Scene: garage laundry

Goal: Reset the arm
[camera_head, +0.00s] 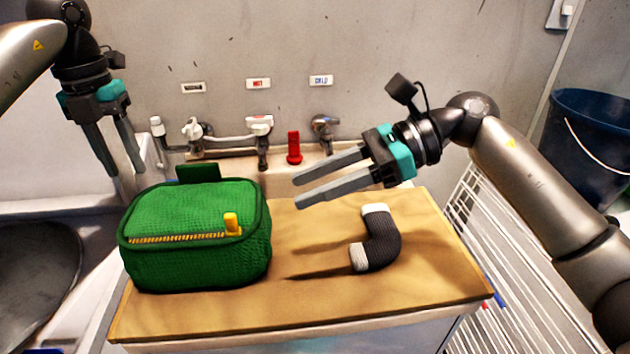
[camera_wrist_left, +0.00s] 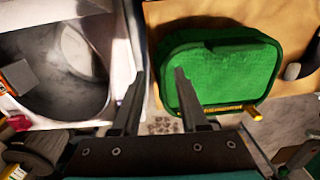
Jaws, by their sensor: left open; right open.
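My left gripper (camera_head: 124,160) is open and empty, pointing down beside the back left of the green bag, above the gap near the sink. In the left wrist view, its fingers (camera_wrist_left: 158,78) are apart, with the right fingertip overlapping the bag's edge in the picture. My right gripper (camera_head: 297,190) is open and empty. It points left above the wooden board, between the bag and the dark sock. The arms are the task's subject.
A green zipped bag (camera_head: 195,215) with a yellow pull stands on the wooden board (camera_head: 310,285). A bent dark sock-like item (camera_head: 380,242) with pale ends lies right of it. Taps (camera_head: 262,135) stand behind. A basin (camera_head: 35,270) is at left, a white rack (camera_head: 500,260) and blue bucket (camera_head: 590,140) at right.

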